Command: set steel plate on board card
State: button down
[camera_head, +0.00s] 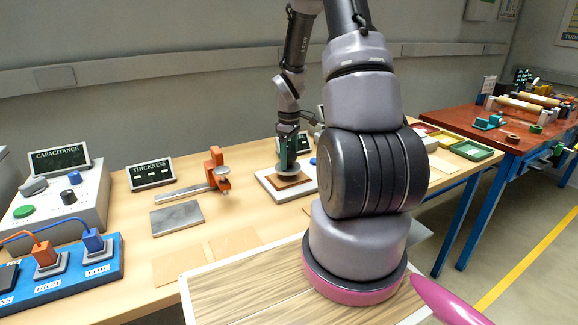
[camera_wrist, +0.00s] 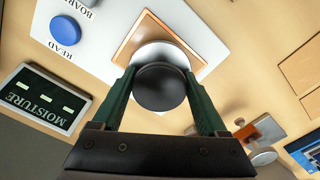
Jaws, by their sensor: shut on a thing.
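My gripper (camera_wrist: 162,82) is shut on the black round knob (camera_wrist: 160,90) of a round, shiny steel plate (camera_wrist: 158,52). The plate is over the brown board card (camera_wrist: 143,27), toward one side of it, and hides part of it. In the camera_head view my gripper (camera_head: 288,160) points down at the card (camera_head: 291,183), which lies on the white pad (camera_head: 272,193) of the moisture station. The steel plate is at or just above the card; I cannot tell whether they touch.
A flat grey rectangular plate (camera_head: 177,219), an orange gauge (camera_head: 216,170) and a THICKNESS sign (camera_head: 150,174) are to the left. Tan squares (camera_head: 233,244) mark the table front.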

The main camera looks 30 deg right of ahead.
aim_at(289, 166)
jog(key=shift+f, duration=1.4)
grip_release()
jog(key=shift+f, duration=0.15)
